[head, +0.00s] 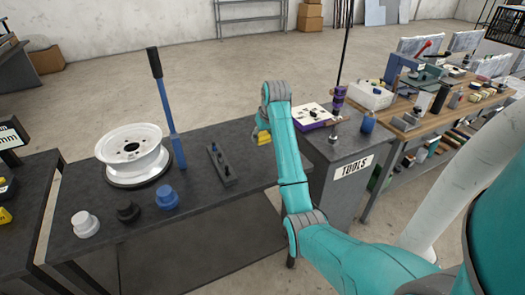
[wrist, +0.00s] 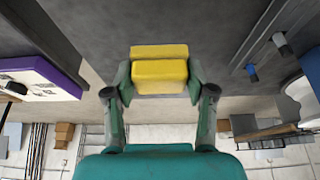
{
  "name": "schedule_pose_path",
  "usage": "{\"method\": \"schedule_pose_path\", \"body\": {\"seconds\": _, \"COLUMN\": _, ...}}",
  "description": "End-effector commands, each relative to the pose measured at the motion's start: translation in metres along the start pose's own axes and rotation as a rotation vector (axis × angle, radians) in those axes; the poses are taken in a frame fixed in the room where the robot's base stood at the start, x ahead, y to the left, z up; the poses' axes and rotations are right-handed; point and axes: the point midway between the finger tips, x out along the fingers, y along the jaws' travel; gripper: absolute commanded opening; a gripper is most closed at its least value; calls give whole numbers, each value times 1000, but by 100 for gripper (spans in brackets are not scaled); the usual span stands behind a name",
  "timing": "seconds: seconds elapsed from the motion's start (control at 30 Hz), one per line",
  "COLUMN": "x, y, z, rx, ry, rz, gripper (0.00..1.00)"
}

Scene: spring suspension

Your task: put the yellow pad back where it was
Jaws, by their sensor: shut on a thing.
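A yellow pad (wrist: 160,78) is held between the two fingers of my gripper (wrist: 160,86) in the wrist view, one finger on each side. A yellow band shows just above its main face; I cannot tell if it is part of the same pad. In the head view the yellow pad (head: 264,137) shows as a small patch beside my teal wrist, near the right end of the dark workbench (head: 225,150). My arm hides most of the gripper there. I cannot tell whether the pad touches a surface.
A white wheel rim (head: 132,150), blue lever (head: 166,105), dark bracket (head: 221,165) and white, black and blue knobs (head: 166,197) stand on the workbench. Another yellow piece (head: 5,216) lies at far left. A TOOLS cabinet (head: 354,170) with a purple-edged tray (head: 308,117) stands right.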

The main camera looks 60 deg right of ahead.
Motion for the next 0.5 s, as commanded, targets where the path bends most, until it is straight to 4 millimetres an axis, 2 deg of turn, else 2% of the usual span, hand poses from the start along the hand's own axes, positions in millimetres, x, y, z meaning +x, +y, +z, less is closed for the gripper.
{"method": "schedule_pose_path", "body": {"seconds": 0.1, "x": 19, "y": 0, "z": 8, "rx": 0, "ry": -2, "rz": 0, "gripper": 22}}
{"method": "schedule_pose_path", "body": {"seconds": 0.37, "x": 36, "y": 0, "z": 15, "rx": 0, "ry": 0, "rz": 0, "gripper": 22}}
{"method": "schedule_pose_path", "body": {"seconds": 0.5, "x": 54, "y": 0, "z": 23, "rx": 1, "ry": -2, "rz": -1, "gripper": 22}}
